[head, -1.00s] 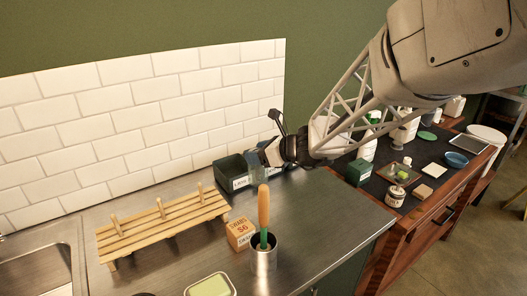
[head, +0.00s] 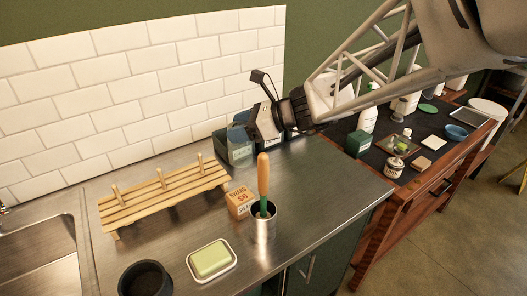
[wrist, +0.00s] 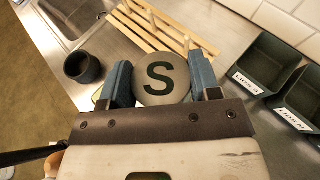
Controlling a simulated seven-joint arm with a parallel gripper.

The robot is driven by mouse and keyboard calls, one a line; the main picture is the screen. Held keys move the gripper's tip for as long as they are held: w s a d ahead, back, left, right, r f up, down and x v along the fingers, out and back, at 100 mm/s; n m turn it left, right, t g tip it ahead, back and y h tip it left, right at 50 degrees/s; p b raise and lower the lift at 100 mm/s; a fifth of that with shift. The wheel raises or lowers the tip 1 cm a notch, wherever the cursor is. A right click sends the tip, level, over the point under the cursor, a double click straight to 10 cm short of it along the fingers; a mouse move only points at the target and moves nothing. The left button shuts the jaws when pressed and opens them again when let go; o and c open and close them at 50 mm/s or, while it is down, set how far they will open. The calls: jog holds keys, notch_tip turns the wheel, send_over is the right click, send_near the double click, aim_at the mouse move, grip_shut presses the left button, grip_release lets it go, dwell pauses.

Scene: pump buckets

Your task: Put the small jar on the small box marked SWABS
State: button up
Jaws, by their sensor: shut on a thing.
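The small box marked SWABS (head: 240,203) is an orange-brown carton standing on the steel counter, just behind and left of a metal cup. My gripper (head: 238,132) is up in the air above the dark bins near the tiled wall, behind the box and apart from it. In the wrist view its blue fingers (wrist: 160,82) are shut on the small jar, whose round greyish-tan lid (wrist: 172,94) bears a dark S. The jar's body is hidden under the lid in the wrist view and is hard to make out in the head view.
A metal cup (head: 264,228) holds a tall wooden-handled tool close beside the box. A slatted peg rack (head: 165,196) stands to the left. Labelled dark bins (head: 240,153) line the wall. A soap dish (head: 212,261) and black cup (head: 146,280) sit in front.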

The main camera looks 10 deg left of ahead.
jog(key=s, duration=0.1)
jog(key=s+r+n+g, duration=0.1)
jog(key=s, duration=0.1)
jog(key=shift+s+d+r, duration=0.1)
jog(key=shift+s+r, duration=0.05)
jog(key=shift+s, duration=0.1)
notch_tip(320, 180, down, 6)
dwell(0.6)
jog(key=shift+f, duration=0.2)
jog(key=shift+f, duration=1.8)
jog(key=shift+f, duration=0.2)
jog(key=o, duration=1.3)
